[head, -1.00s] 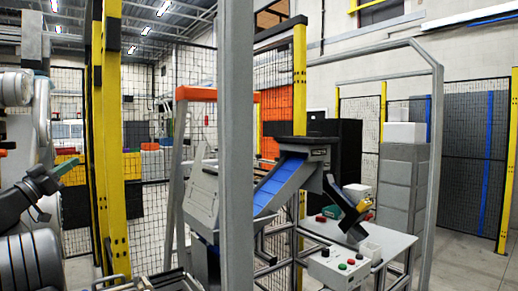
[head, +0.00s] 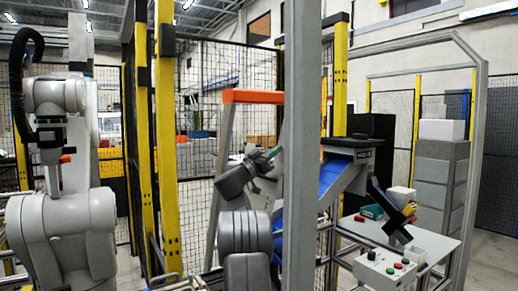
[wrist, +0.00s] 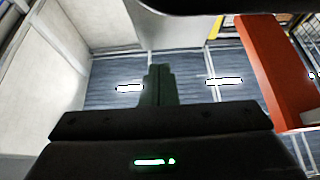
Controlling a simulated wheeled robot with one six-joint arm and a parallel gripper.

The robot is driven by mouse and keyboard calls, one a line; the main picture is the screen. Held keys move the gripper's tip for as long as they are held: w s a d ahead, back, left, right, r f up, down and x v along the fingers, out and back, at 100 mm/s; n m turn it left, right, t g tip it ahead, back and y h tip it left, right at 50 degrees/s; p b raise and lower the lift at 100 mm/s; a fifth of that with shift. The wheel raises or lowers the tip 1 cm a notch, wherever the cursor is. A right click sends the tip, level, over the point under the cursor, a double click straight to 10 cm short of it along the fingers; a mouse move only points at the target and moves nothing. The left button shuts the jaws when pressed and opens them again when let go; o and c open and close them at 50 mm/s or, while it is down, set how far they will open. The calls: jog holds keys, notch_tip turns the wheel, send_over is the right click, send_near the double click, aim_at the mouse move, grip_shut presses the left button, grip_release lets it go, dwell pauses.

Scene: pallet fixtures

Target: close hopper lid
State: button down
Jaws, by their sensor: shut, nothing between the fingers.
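The hopper stands at the foot of the blue inclined conveyor in the head view. A light grey panel (head: 264,188), which looks like its lid, is tilted up behind my arm. My arm and the post in front hide much of the panel and the hopper body. My gripper (head: 271,154) has dark green fingers and is shut and empty. In the head view it overlaps the panel's upper part; I cannot tell if they touch. The wrist view shows the shut fingers (wrist: 158,85) pointing toward ceiling lights, with nothing held.
A grey frame with an orange top bar (head: 252,97) stands close by; orange also shows in the wrist view (wrist: 272,65). A grey post (head: 300,130) crosses the foreground. The blue conveyor (head: 333,177) rises right. A button box (head: 388,268) and another arm (head: 60,190) stand at the sides.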

jog(key=shift+w+d+f, duration=0.2)
jog(key=shift+w+d, duration=0.15)
jog(key=shift+d, duration=0.15)
jog(key=shift+w+d+p, duration=0.3)
jog(key=shift+d+p, duration=0.05)
jog(key=shift+d, duration=0.15)
jog(key=w+d+f+g+y+p, duration=0.1)
jog(key=w+d+f+p, duration=0.1)
jog(key=d, duration=0.3)
jog(key=w+d+f+g+y+p, duration=0.1)
jog(key=w+d+f+y, duration=0.1)
jog(key=w+d+f, duration=0.2)
jog(key=shift+w+d+f+y+p, duration=0.25)
jog(key=shift+w+d+y+p, duration=0.15)
jog(key=shift+d, duration=0.2)
